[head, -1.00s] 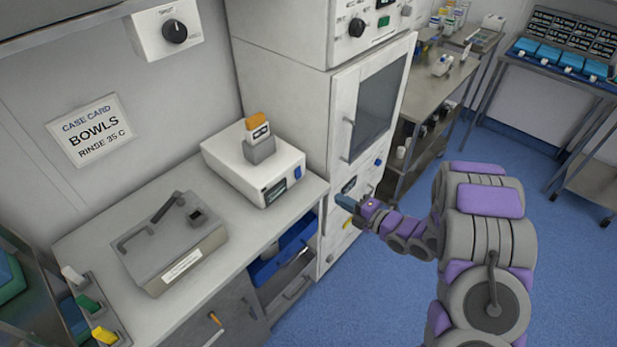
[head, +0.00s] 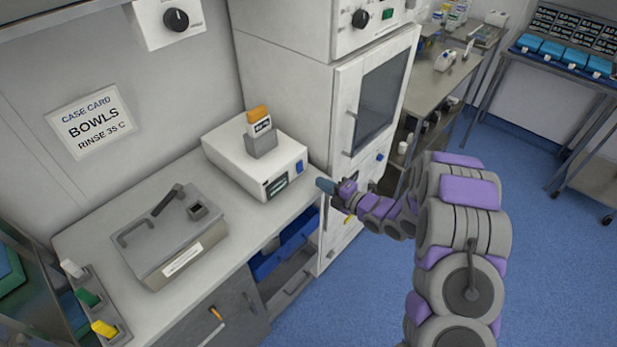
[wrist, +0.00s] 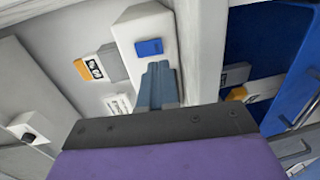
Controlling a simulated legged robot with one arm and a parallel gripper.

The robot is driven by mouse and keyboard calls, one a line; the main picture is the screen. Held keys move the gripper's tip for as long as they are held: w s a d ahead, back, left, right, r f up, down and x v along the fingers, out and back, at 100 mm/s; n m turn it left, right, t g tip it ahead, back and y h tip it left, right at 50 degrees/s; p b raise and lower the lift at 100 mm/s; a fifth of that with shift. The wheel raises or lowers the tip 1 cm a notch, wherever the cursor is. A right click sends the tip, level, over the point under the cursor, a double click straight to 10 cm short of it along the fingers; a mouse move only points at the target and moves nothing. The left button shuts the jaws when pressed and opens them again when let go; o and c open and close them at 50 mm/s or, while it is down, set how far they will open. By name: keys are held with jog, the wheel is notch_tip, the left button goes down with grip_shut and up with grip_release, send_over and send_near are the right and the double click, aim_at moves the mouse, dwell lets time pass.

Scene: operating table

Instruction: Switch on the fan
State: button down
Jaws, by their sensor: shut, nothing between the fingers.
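I cannot pick out a plain fan in these views. A white box unit (head: 235,155) stands on the counter, with a dark display and a small blue switch (head: 299,166) on its front. In the wrist view the blue switch (wrist: 148,47) sits on the white face just beyond my fingertips. My gripper (head: 326,187) is shut and empty, just right of the unit and in front of the tall cabinet. In the wrist view its blue-grey fingers (wrist: 158,85) are together and point toward the white unit. I cannot tell whether they touch it.
An orange-topped block (head: 259,124) sits in a grey holder on the unit. A grey lidded basin (head: 170,236) stands to its left. A tall white cabinet (head: 282,85) stands directly behind my gripper. A wall box with a black knob (head: 176,20) hangs above. Blue floor is open at right.

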aim_at(301, 172)
jog(key=b+x, duration=0.1)
jog(key=x, duration=0.5)
jog(key=shift+w+a, duration=0.1)
jog(key=shift+a, duration=0.15)
